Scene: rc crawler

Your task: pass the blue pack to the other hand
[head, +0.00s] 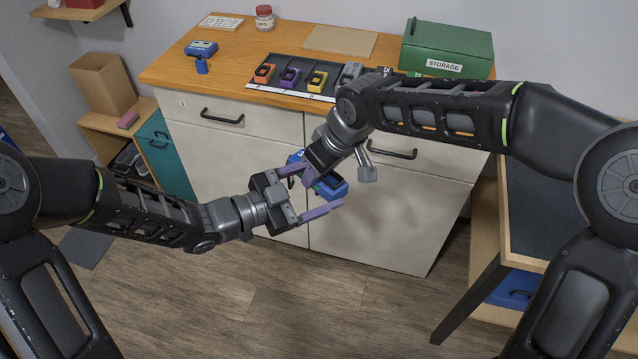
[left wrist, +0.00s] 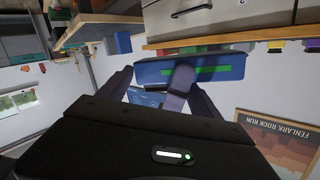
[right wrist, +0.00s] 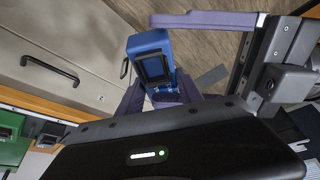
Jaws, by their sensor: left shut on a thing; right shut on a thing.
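The blue pack (head: 337,188) is held in the air in front of the cabinet, with both grippers at it. My left gripper (head: 316,190) comes in from the left with its purple fingers on either side of the pack. My right gripper (head: 310,172) reaches down from the upper right and is shut on the pack's other end. In the left wrist view the blue pack (left wrist: 205,69) shows a green stripe, with a finger across it. In the right wrist view the blue pack (right wrist: 150,48) shows a dark recessed face, with a left-gripper finger beside it. The exact finger contacts are partly hidden.
The wooden counter (head: 245,62) behind holds a dark tray (head: 303,82) with orange, purple and yellow packs. A green storage box (head: 447,48), a blue device (head: 201,48) and a red-lidded jar (head: 264,18) stand on it. Cabinet handles (head: 222,117) stick out close behind the grippers.

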